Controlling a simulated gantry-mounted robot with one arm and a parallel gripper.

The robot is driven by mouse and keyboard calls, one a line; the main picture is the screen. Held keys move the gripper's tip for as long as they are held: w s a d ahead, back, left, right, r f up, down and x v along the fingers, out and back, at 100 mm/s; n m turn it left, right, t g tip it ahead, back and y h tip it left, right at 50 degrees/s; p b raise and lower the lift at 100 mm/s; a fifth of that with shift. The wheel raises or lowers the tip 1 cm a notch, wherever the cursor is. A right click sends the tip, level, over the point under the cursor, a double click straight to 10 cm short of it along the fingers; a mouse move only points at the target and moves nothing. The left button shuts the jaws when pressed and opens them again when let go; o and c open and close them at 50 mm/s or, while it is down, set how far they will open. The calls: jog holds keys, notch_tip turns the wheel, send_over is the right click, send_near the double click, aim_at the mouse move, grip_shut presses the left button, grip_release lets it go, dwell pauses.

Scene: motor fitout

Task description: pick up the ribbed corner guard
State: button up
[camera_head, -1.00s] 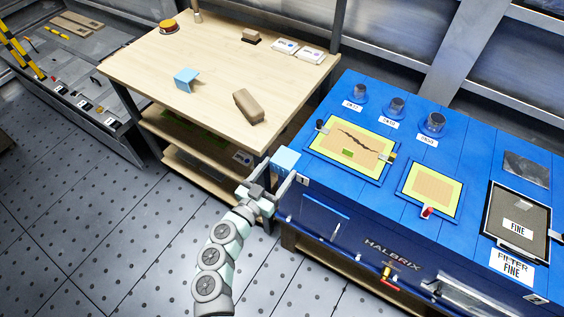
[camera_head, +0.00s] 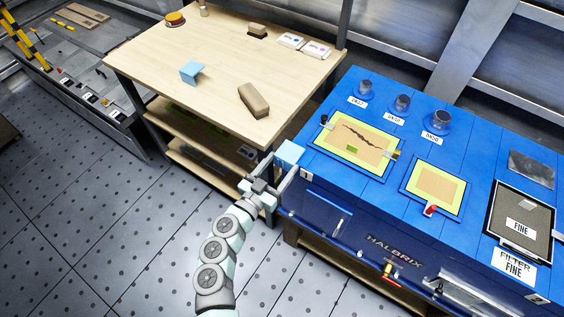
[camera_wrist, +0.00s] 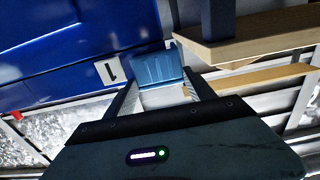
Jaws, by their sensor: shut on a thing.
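The ribbed corner guard (camera_head: 290,152) is a light blue piece at the near left corner of the blue machine. In the wrist view the guard (camera_wrist: 156,68) shows faint ribs and sits between the fingertips. My gripper (camera_head: 282,170) is shut on the guard, with one finger at each side; it also shows in the wrist view (camera_wrist: 160,84). I cannot tell whether the guard still touches the machine's corner. A second light blue angled piece (camera_head: 191,71) lies on the wooden table (camera_head: 150,62), away from my gripper.
The table's near edge and legs are close behind the guard. A brown block (camera_head: 253,100) lies on the table. The floor at left is clear.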

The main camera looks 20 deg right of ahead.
notch_tip(320, 180, up, 19)
jog(key=p, duration=0.7)
jog(key=b, duration=0.2)
send_over(281, 156)
jog(key=s+a, duration=0.1)
jog(key=s, duration=0.2)
notch_tip(281, 156, down, 8)
jog(key=f, duration=0.1)
notch_tip(281, 156, down, 4)
jog(key=b, duration=0.6)
jog(key=shift+w+a+f, duration=0.15)
jog(key=shift+f, duration=0.05)
jog(key=shift+r+p, duration=0.1)
jog(key=shift+p, duration=0.4)
jog(key=shift+f+b, duration=0.5)
jog(key=shift+f, duration=1.05)
jog(key=shift+f, duration=0.2)
jog(key=shift+f, duration=0.7)
jog(key=shift+p, duration=0.45)
